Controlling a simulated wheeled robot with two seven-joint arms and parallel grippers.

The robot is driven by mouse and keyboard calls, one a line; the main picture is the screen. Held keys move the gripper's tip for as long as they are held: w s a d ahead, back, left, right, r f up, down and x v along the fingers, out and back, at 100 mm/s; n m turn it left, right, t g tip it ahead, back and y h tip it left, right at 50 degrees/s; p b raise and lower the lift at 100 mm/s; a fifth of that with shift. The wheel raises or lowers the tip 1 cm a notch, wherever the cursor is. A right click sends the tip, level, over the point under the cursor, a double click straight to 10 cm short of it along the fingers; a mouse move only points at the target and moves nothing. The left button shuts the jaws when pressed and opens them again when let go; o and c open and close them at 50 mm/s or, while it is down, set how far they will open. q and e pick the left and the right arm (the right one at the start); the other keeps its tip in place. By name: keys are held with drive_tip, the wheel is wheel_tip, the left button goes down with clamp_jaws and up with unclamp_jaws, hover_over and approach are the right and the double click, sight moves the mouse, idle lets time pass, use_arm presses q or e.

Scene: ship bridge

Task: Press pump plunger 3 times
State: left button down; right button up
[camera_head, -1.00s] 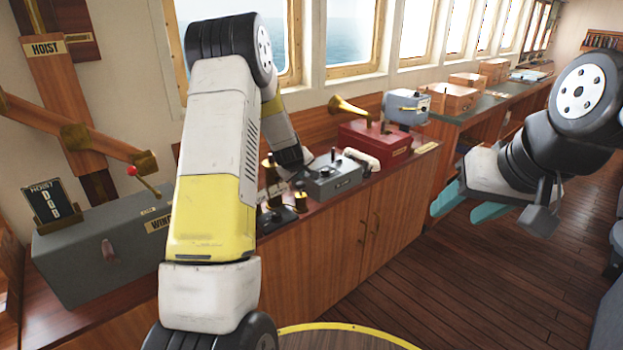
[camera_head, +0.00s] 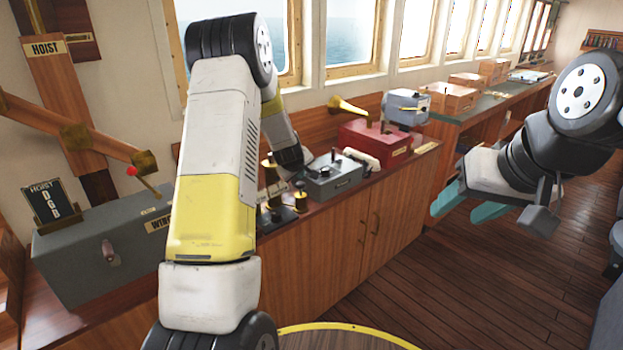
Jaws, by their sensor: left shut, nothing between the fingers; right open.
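A brass-topped fitting (camera_head: 271,168) and a small brass piece with a black top (camera_head: 300,202) stand on the red-brown counter, just right of my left forearm. I cannot tell for certain which part is the pump plunger. My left arm comes down over the counter in front of them. My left gripper (camera_head: 293,166) is shut and empty beside these fittings, its fingertips mostly hidden. I cannot tell whether it touches anything. My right gripper (camera_head: 470,206) has teal fingers, is open and empty, and hangs over the floor at the right.
A grey box (camera_head: 333,183) and a red box (camera_head: 372,141) with a brass horn (camera_head: 346,106) stand right of the fittings. The wooden floor (camera_head: 420,290) is clear.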

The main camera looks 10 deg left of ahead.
sight(300, 184)
use_arm(q)
drive_tip(key=shift+f, duration=0.1)
idle(0.4)
drive_tip(key=shift+f, duration=0.35)
drive_tip(key=shift+f, duration=1.55)
idle(1.3)
drive_tip(key=shift+r, duration=2)
drive_tip(key=shift+r, duration=2.5)
